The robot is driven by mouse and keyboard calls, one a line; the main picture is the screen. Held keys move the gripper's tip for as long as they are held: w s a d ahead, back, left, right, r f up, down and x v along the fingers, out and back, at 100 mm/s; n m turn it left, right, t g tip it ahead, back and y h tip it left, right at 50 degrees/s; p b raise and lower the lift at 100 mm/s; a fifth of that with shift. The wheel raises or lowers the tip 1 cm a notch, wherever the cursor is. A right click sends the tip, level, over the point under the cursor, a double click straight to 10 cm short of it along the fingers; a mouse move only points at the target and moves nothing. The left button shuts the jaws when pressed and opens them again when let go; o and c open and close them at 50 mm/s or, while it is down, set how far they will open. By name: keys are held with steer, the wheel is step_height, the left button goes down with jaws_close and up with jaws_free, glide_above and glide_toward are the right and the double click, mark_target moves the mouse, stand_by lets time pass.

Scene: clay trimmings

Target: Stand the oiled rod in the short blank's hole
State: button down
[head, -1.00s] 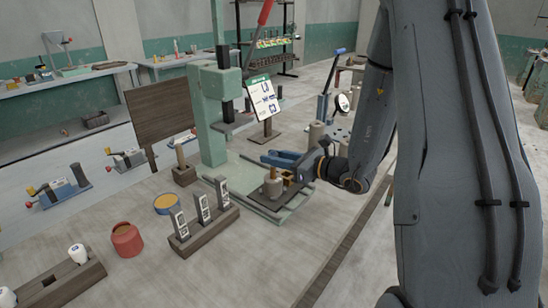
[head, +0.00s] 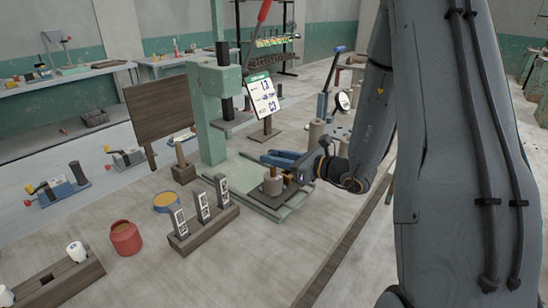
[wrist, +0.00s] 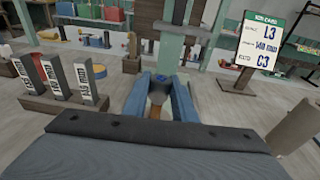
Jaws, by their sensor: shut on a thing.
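My gripper (head: 283,158) reaches in from the right with blue fingers at the rod. In the wrist view the fingers (wrist: 160,88) are closed around a small brown piece, the rod (wrist: 156,98), mostly hidden between them. The blank is hidden in that view.
A green press (head: 208,110) rises just behind. A dark rack with labelled uprights (head: 205,229) stands front left. A block with a wooden peg (head: 183,174), a yellow-filled blue dish (head: 167,203) and a red pot (head: 126,238) lie left. A job card (head: 262,96) reads L3, C3.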

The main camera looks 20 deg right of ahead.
steer(key=c, duration=1.4)
jaws_free()
